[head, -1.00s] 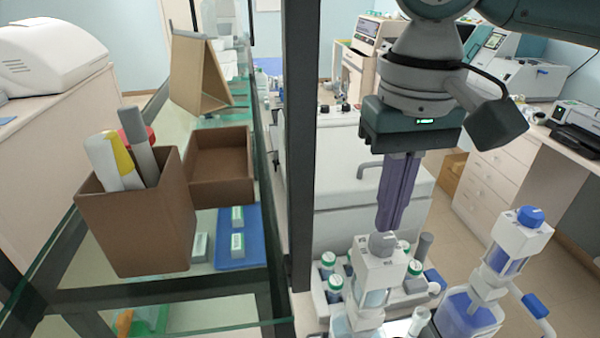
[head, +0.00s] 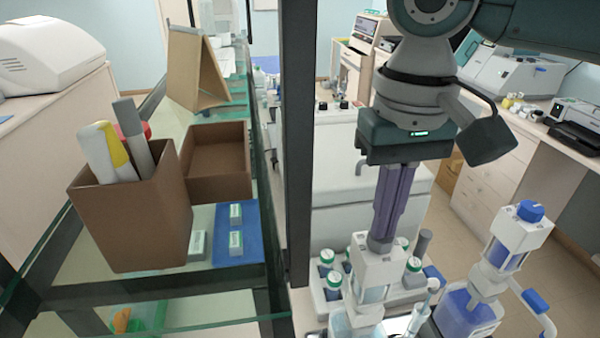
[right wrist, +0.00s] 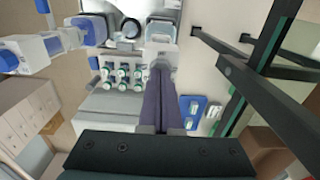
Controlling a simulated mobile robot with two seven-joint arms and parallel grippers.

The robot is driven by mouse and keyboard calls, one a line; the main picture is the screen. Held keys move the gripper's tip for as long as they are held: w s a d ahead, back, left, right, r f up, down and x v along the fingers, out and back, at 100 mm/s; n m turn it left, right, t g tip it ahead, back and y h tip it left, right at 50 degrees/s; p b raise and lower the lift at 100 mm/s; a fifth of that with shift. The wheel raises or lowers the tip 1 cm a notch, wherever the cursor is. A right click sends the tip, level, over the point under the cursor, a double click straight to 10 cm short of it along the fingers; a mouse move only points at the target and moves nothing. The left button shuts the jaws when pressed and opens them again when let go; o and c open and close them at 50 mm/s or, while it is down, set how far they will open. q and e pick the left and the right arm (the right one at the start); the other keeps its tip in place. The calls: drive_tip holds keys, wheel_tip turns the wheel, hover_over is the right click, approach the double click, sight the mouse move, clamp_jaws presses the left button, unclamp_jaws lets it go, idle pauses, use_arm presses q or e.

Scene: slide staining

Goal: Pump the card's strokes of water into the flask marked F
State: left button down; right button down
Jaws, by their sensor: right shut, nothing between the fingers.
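A white pump dispenser (head: 376,272) with a clear window stands at the lower middle of the head view. My right gripper (head: 381,243), with purple fingers, is shut and empty, pointing down onto the top of this pump. The fingertips appear to touch it and hide its grey knob. In the right wrist view the closed fingers (right wrist: 160,78) reach the pump's top. A second dispenser with a blue knob (head: 530,211) and blue liquid stands to the right. I cannot make out a flask marked F or the card's writing. My left gripper is out of view.
A glass shelf holds a brown pen box (head: 135,220) and a blue mat (head: 250,248). Open floor lies at the right.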

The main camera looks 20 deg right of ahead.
drive_tip(key=shift+f+b, duration=0.35)
drive_tip(key=shift+f, duration=0.7)
drive_tip(key=shift+f+b, duration=0.35)
drive_tip(key=shift+f, duration=0.55)
drive_tip(key=shift+p, duration=0.3)
drive_tip(key=shift+f, duration=0.1)
idle(0.3)
wheel_tip(320, 180, up, 3)
drive_tip(key=p, duration=0.3)
drive_tip(key=shift+f, duration=0.15)
wheel_tip(320, 180, up, 3)
drive_tip(key=p, duration=0.4)
drive_tip(key=shift+r, duration=0.2)
